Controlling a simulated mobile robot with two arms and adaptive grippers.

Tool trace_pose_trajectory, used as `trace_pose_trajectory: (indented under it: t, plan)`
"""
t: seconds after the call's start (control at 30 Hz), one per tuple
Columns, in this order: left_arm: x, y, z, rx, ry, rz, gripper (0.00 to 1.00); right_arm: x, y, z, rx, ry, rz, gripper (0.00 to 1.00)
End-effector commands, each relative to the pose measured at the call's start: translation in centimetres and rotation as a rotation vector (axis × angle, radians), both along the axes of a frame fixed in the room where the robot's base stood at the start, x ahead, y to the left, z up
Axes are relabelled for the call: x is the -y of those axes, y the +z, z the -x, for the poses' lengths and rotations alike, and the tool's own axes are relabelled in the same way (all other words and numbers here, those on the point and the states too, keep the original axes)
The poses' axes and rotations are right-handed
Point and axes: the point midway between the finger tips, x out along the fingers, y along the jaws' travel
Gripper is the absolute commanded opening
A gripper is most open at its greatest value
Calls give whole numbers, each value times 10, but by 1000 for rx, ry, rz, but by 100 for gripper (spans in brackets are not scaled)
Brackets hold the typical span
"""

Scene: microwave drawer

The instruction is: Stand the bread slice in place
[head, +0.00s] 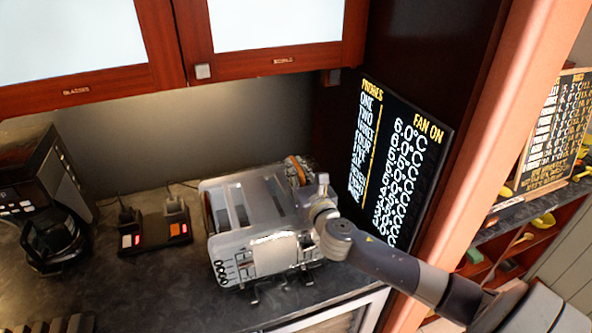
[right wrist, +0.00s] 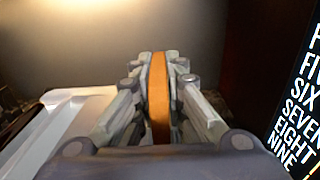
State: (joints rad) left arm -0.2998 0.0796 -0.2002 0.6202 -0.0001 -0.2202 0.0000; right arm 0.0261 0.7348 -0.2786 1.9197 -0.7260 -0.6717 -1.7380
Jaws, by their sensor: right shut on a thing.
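The bread slice (head: 297,166) shows its brown crust edge near the back right corner of the silver toaster (head: 262,254) in the head view. My right gripper (head: 304,176) is shut on it. In the right wrist view the slice (right wrist: 159,98) stands on edge between the two fingers of my right gripper (right wrist: 160,85). The toaster has long dark slots on top, and those on the left look empty. My gripper and arm cover its right side, so I cannot tell whether the slice is in a slot or above it. My left gripper is out of view.
A coffee maker (head: 55,235) stands at the left of the dark counter (head: 120,285). A power strip (head: 155,238) with plugs lies beside the toaster. A black sign board (head: 398,150) stands close on the right. Cupboards (head: 275,62) hang above.

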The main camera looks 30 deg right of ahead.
Motion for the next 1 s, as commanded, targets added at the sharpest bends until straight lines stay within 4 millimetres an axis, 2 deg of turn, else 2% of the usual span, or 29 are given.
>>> trace_pose_trajectory:
  t: [0.83, 0.87, 0.9, 0.93, 1.0]
  plan:
    - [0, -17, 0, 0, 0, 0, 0, 0, -23, 0, 0, 0, 0, 0]
    - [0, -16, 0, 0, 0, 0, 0, 0, -21, 0, 0, 0, 0, 18]
    - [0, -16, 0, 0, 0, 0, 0, 0, -21, 0, -1, 1, 0, 27]
    - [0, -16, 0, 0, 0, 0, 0, 0, -22, 0, -1, 1, 0, 34]
    - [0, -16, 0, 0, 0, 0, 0, 0, -22, 0, -2, 1, 0, 35]
